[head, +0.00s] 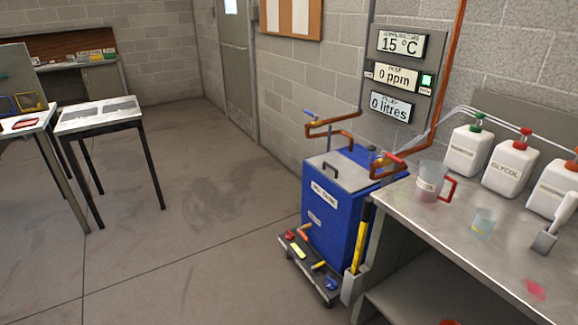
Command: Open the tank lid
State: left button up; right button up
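The tank (328,220) is a blue box on a low dark wheeled base, standing against the block wall right of centre in the head view. Its grey lid (340,172) lies flat on top and looks shut. A small dark handle shows on the lid. Copper pipes with valves run just above and behind the lid. Neither of my grippers shows in this view.
Display panels (397,75) hang above the tank. A small table (98,117) stands left. The floor (190,230) between is clear.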

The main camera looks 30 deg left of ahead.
aim_at(352, 178)
jog(key=j+u, duration=0.1)
jog(key=u, duration=0.5)
jog(key=i+j+z, duration=0.1)
jog(key=i+j, duration=0.2)
jog(key=i+j+z, duration=0.1)
jog(key=i+j, duration=0.2)
jog(key=i+j+z, duration=0.1)
jog(key=i+j, duration=0.15)
jog(key=i+j+z, duration=0.15)
jog(key=j, duration=0.25)
jog(key=i+j+z, duration=0.1)
jog(key=i+j, duration=0.25)
jog(key=i+j+z, duration=0.1)
jog(key=i+j, duration=0.15)
jog(key=j, duration=0.2)
jog(key=i+j+z, duration=0.1)
jog(key=j, duration=0.3)
jog(key=i, duration=0.1)
